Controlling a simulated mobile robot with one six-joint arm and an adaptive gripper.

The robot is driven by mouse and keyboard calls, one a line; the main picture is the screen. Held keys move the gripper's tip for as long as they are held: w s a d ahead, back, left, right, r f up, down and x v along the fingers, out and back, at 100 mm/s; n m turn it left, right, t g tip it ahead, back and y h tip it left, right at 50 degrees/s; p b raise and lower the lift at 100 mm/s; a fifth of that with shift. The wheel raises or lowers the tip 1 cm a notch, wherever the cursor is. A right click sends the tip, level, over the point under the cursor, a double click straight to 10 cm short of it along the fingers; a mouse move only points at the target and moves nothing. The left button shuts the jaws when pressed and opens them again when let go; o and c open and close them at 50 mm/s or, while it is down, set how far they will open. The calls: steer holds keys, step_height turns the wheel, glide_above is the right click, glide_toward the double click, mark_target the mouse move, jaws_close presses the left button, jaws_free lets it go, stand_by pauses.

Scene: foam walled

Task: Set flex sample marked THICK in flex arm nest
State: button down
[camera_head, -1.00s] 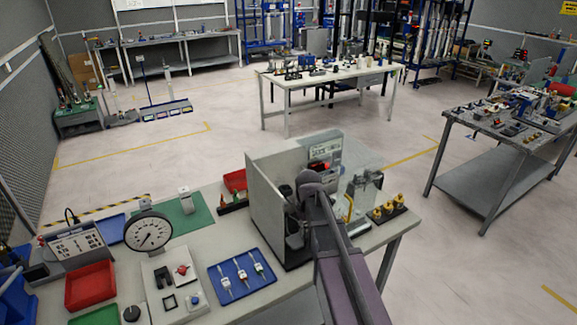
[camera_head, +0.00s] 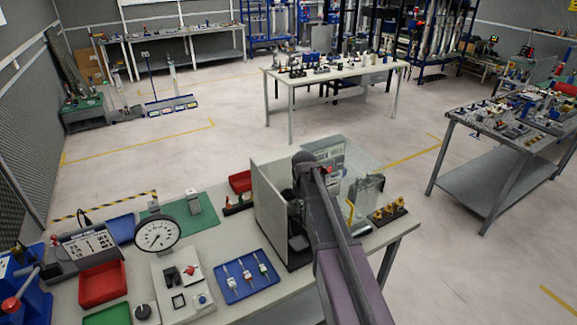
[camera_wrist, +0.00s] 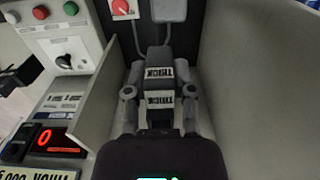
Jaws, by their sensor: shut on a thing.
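In the wrist view my gripper (camera_wrist: 159,92) is shut on the flex sample (camera_wrist: 156,60), a dark grey block. Two white labels reading THICK show upside down on or beside it, one behind the other. The gripper's grey fingers lie on either side of the block. It is between the pale walls of a booth (camera_wrist: 238,85). I cannot make out the flex arm nest; the sample and gripper may cover it. In the head view my arm reaches into the booth (camera_head: 268,205) and hides the sample and fingertips.
A control panel (camera_wrist: 62,35) with coloured buttons and a red-digit display (camera_wrist: 50,138) stand left of the booth wall. A red knob (camera_wrist: 122,8) is at the back. On the bench are a blue tray (camera_head: 245,290), a dial gauge (camera_head: 157,234) and a red bin (camera_head: 101,284).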

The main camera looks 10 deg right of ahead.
steer(key=w+a+r+p, duration=0.2)
steer(key=w+r+p, duration=0.4)
steer(key=w+r, duration=0.2)
steer(key=shift+w+a+p, duration=0.3)
steer(key=shift+w+p, duration=0.05)
steer(key=shift+w, duration=0.2)
steer(key=shift+f+b, duration=2.25)
steer(key=shift+f+b, duration=1.15)
steer(key=shift+f, duration=0.05)
steer(key=shift+c, duration=1.9)
jaws_free()
